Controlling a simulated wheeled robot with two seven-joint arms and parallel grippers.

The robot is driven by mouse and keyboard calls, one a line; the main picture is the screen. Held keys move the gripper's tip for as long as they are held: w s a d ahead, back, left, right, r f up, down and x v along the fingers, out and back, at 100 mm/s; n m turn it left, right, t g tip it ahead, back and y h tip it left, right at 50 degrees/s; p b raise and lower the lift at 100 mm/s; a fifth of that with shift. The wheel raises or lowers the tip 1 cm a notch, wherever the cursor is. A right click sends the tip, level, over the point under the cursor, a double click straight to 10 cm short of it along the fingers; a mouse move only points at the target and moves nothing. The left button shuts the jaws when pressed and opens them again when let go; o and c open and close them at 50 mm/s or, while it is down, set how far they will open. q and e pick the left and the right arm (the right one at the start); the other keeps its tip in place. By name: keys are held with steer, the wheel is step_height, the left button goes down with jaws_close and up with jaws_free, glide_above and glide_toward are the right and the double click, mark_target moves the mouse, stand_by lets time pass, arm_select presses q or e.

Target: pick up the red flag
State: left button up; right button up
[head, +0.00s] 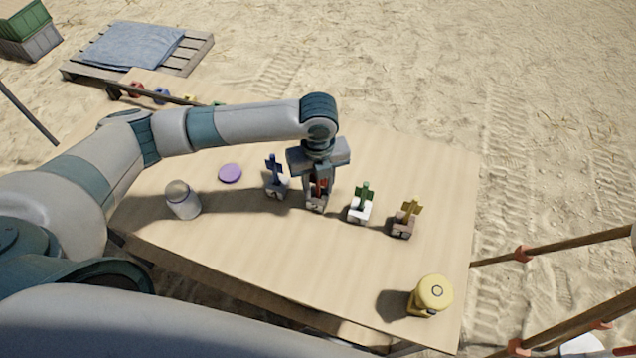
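My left gripper (318,183) points down over the middle of the table. The red flag (319,187) shows as a small patch of red between its fingers, mostly hidden by them. The flag's small block-like holder (316,207) stands on the table just below the fingertips. The flag looks upright and still at its holder. I cannot tell whether the fingers touch it or are closed on it. My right gripper is out of view.
A blue flag (272,172) stands left of my gripper; a green flag (365,193) and a yellow flag (411,210) stand right. A purple disc (230,173), a glass-topped jar (183,200) and a yellow canister (431,295) are also on the table (300,270).

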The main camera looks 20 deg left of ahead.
arm_select(q)
jaws_close()
steer(key=shift+r, duration=0.1)
stand_by(0.3)
steer(key=shift+r+b, duration=0.3)
steer(key=shift+r, duration=0.1)
steer(key=s+d+r+b, duration=0.3)
steer(key=s+d+r, duration=0.3)
steer(key=s+r, duration=0.4)
steer(key=shift+d+r, duration=0.1)
steer(key=shift+r, duration=0.1)
stand_by(0.3)
